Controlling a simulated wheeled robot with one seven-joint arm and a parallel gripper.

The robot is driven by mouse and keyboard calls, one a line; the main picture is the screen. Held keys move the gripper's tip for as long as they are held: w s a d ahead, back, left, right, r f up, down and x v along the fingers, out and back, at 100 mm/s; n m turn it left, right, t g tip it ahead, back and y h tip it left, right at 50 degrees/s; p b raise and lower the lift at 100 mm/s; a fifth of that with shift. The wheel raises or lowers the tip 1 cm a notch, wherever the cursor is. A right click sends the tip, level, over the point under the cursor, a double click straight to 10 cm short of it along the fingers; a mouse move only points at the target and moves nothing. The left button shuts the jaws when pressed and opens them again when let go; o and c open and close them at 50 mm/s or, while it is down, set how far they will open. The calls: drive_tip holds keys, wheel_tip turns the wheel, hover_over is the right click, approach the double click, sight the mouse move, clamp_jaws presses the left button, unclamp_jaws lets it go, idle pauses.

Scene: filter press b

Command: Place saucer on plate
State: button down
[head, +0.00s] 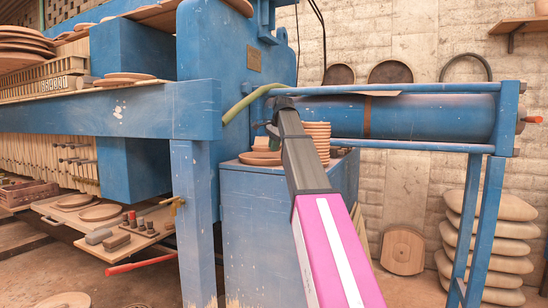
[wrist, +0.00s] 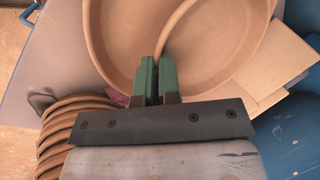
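A terracotta saucer (wrist: 222,45) fills the upper middle of the wrist view, its rim running down between my green fingertips. My gripper (wrist: 157,78) looks shut on that rim. A second round terracotta dish, seemingly the plate (wrist: 112,40), lies partly under and to the left of it. Whether the two touch I cannot tell. In the head view the plate (head: 258,159) lies on the blue cabinet, left of my arm. My gripper (head: 270,130) is mostly hidden behind my arm there.
A stack of terracotta dishes (head: 317,130) stands right of my arm and close to my gripper in the wrist view (wrist: 72,130). Flat tan sheets (wrist: 262,75) lie right of the saucer. A blue press cylinder (head: 420,115) runs behind the cabinet (head: 255,230).

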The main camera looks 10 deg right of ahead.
drive_tip(key=shift+w+d+f, duration=0.1)
drive_tip(key=shift+f, duration=2.05)
drive_tip(key=c, duration=1.6)
unclamp_jaws()
drive_tip(key=shift+o, duration=0.2)
drive_tip(key=shift+r, duration=0.15)
drive_tip(key=v, duration=1.2)
drive_tip(key=shift+w, duration=0.1)
